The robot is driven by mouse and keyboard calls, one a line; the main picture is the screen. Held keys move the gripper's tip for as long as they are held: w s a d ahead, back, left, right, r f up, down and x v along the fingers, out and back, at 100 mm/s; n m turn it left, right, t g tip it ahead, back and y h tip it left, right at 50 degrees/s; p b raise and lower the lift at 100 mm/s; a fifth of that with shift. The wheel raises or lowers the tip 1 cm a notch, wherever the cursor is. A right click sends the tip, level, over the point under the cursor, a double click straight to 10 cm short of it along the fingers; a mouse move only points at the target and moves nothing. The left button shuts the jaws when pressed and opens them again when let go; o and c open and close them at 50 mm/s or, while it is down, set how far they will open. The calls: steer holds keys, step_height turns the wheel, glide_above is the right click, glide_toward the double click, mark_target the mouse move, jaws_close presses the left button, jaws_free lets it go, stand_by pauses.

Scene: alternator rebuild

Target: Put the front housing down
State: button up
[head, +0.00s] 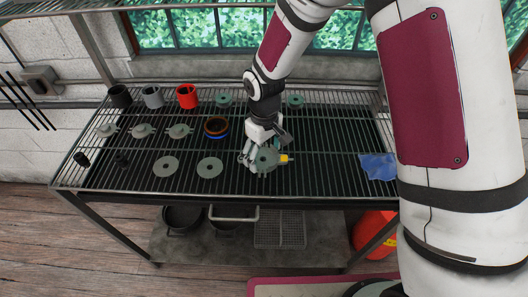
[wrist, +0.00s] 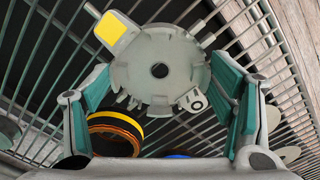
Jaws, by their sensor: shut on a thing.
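The front housing (head: 268,158) is a round grey-green part with a centre hole, side lugs and a yellow patch. My gripper (head: 262,162) holds it over the front middle of the slatted rack top. In the wrist view the housing (wrist: 160,68) sits between the two green-padded fingers of my gripper (wrist: 162,80), its flat face with the hole toward the camera. The yellow patch is at its upper left. I cannot tell whether its underside touches the slats.
Two flat discs (head: 210,168) lie farther left at the front. Several grey parts and cups, one red (head: 187,96), line the back left. A blue cloth (head: 378,166) lies right; slats before it are clear.

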steer(key=shift+f, duration=0.1)
steer(key=o, duration=1.5)
steer(key=shift+c, duration=0.2)
steer(key=s+d+r+m+t+b, duration=0.1)
steer(key=d+r, duration=0.2)
steer(key=r, duration=0.7)
steer(key=s+d+r+m+b, duration=0.1)
steer(key=d+r, duration=0.2)
steer(key=r, duration=0.7)
steer(key=s+d+r+m+t, duration=0.2)
steer(key=s+d+r, duration=0.3)
steer(key=s, duration=0.3)
steer(key=s+d+r+m+t, duration=0.2)
steer(key=s+d+r+m, duration=0.2)
steer(key=s+d, duration=0.3)
steer(key=shift+s+d+r+m, duration=0.35)
steer(key=shift+s+r, duration=0.4)
steer(key=shift+s, duration=0.45)
